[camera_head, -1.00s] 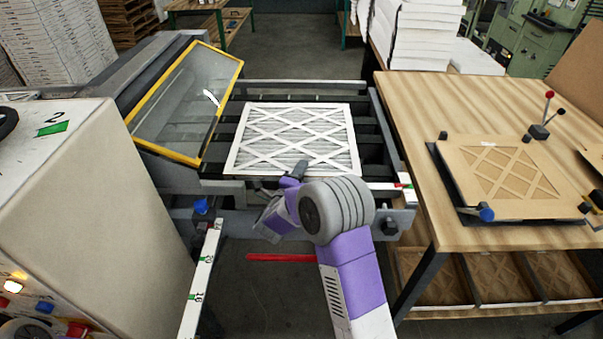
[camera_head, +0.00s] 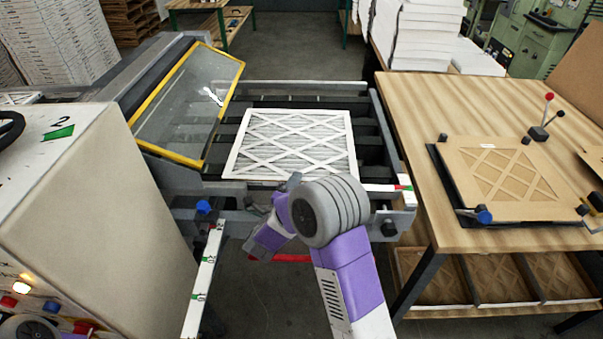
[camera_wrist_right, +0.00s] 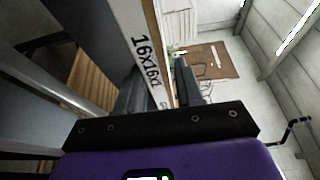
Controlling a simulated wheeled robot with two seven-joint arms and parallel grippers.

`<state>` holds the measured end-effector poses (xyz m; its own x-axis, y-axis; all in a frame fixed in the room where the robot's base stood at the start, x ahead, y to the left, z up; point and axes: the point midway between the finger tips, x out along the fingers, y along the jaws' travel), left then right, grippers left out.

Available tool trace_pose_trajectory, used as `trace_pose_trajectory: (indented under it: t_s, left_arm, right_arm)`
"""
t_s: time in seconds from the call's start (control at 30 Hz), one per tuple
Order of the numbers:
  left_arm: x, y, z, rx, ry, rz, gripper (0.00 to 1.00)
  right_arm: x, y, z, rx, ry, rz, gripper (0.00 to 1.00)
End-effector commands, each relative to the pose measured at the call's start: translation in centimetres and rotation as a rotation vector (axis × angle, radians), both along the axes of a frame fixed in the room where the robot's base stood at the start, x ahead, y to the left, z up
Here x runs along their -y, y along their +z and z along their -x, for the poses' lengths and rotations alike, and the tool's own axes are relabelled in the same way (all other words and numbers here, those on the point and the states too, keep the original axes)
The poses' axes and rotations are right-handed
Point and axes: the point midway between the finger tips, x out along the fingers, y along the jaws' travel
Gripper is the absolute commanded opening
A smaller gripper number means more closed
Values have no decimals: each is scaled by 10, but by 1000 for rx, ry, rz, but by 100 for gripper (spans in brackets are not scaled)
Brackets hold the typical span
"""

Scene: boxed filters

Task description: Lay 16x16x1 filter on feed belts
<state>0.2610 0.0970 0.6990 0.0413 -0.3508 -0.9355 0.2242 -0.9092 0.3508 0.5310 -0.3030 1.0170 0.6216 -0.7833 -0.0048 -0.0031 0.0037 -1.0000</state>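The 16x16x1 filter (camera_head: 292,145), a white-framed square with a criss-cross grid, lies over the dark feed belts (camera_head: 228,130), its front edge towards me. My right gripper (camera_head: 294,181) is at the middle of that front edge, mostly hidden by my own wrist. In the right wrist view, the filter's edge, marked 16x16x1 (camera_wrist_right: 147,62), runs down between the two fingers (camera_wrist_right: 163,92). The fingers stand apart, with a narrow gap showing beside the right one. Whether either finger touches the filter is hard to tell. My left gripper is not in view.
A yellow-framed clear guard (camera_head: 185,105) stands tilted left of the belts. A control cabinet (camera_head: 95,200) fills the left foreground. A wooden table (camera_head: 415,110) with a brown lattice panel (camera_head: 510,178) in a fixture stands right. Bare belts show around the filter.

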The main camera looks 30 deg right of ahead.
Motion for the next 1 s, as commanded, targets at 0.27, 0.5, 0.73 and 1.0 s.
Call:
trace_pose_trajectory:
  t_s: [0.27, 0.5, 0.73, 1.0]
  left_arm:
    - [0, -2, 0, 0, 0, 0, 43]
    - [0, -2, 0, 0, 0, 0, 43]
    - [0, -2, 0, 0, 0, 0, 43]
    - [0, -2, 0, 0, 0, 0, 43]
  right_arm:
    - [-41, 2, 31, 5, 3, 2, 36]
    - [-50, 3, 39, 7, 0, 3, 36]
    - [-50, 3, 39, 8, 0, 4, 36]
    - [-50, 3, 39, 8, 0, 4, 36]
